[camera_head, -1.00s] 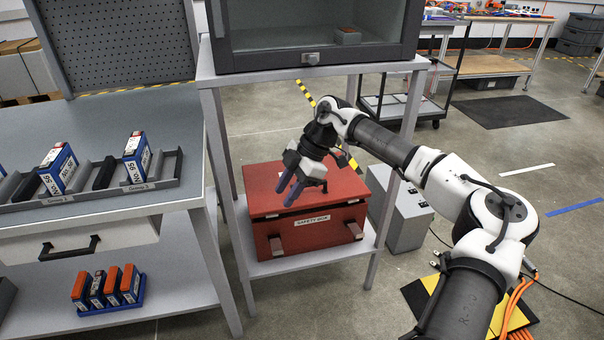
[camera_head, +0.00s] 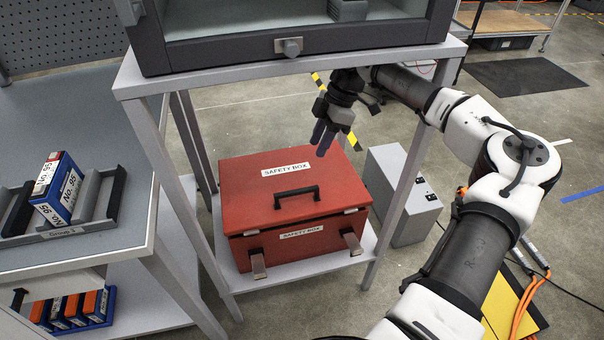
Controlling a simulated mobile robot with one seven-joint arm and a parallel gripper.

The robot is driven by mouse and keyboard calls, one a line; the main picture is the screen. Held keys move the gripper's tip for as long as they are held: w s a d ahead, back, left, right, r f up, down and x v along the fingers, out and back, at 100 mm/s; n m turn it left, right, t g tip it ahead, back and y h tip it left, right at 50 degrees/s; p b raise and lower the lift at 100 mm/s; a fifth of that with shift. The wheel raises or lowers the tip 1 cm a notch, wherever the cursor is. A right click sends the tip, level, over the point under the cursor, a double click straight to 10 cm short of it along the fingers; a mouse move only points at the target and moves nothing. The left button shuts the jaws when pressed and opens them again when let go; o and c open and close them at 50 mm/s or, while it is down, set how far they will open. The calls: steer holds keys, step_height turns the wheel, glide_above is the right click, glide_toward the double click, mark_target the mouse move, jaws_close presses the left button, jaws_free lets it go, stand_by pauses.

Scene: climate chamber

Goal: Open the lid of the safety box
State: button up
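The red safety box (camera_head: 240,170) stands on the lower shelf of the grey stand, with its lid down. A black handle (camera_head: 296,196) and a "SAFETY BOX" label are on top of the lid. Two grey latches, left (camera_head: 258,266) and right (camera_head: 352,243), hang on its front face. My gripper (camera_head: 321,140) is above the back right part of the lid, with its bluish fingers pointing down. It appears apart from the box and holds nothing that I can see. From this angle the fingers overlap, so the gap between them cannot be told.
Stand legs (camera_head: 392,190) flank the box. A grey case (camera_head: 402,200) is on the floor at right. The workbench (camera_head: 90,120) with battery packs is at left.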

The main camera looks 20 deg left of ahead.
mark_target(297, 191)
steer(key=x, duration=1.3)
steer(key=shift+s+f, duration=0.2)
steer(key=shift+f, duration=0.1)
jaws_close()
steer(key=shift+r, duration=0.15)
